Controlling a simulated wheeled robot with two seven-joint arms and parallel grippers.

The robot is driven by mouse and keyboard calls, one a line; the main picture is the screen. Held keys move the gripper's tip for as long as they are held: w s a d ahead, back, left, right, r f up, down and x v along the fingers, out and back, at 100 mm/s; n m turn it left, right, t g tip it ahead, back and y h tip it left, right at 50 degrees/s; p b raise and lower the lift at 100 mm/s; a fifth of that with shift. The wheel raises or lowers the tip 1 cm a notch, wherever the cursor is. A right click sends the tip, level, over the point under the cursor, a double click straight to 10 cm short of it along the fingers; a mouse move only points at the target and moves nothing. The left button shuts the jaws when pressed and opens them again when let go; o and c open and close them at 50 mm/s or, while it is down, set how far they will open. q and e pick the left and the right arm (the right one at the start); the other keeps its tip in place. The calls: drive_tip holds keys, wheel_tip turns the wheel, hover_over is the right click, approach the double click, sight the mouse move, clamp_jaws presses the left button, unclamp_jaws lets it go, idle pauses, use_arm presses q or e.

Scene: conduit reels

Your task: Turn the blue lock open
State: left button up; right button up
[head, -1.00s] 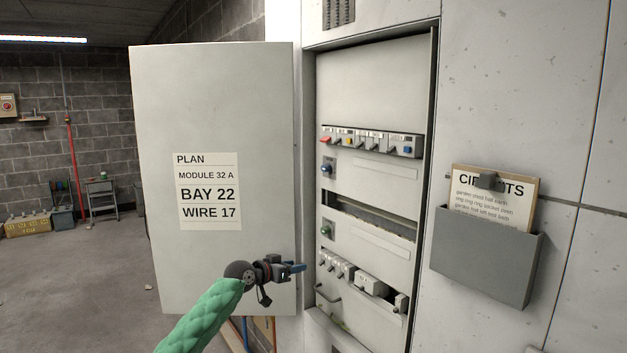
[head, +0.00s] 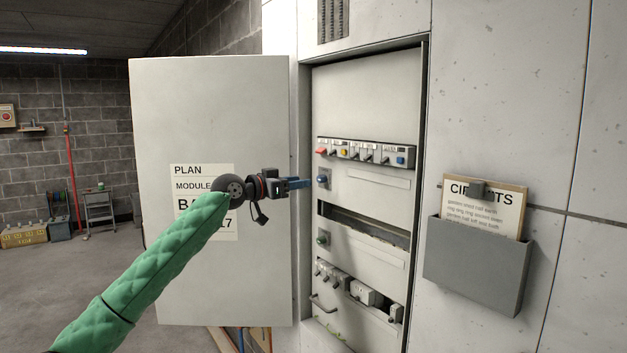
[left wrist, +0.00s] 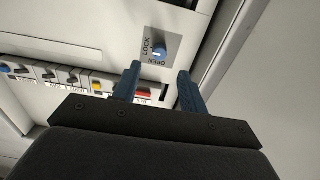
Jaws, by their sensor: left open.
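The blue lock (head: 322,180) is a small round knob on a square plate at the left edge of the cabinet's panel, below the upper switch row. In the left wrist view the blue knob (left wrist: 158,54) sits on a plate lettered LOCK and OPEN. My left gripper (head: 308,183) is level with the knob and just left of it in the head view. In the left wrist view its two blue fingers (left wrist: 158,78) are apart, with the knob ahead between and beyond their tips. Nothing is between the fingers. My right gripper does not show.
A switch row (head: 365,153) is above. A grey document holder (head: 478,265) hangs on the right.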

sight(318, 178)
use_arm(q)
drive_tip(key=shift+p+x, duration=0.6)
drive_tip(key=shift+x, duration=2.5)
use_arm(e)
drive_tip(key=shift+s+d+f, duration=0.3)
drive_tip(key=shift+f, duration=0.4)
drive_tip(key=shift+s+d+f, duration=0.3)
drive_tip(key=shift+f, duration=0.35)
use_arm(q)
drive_tip(key=shift+c, duration=0.4)
clamp_jaws()
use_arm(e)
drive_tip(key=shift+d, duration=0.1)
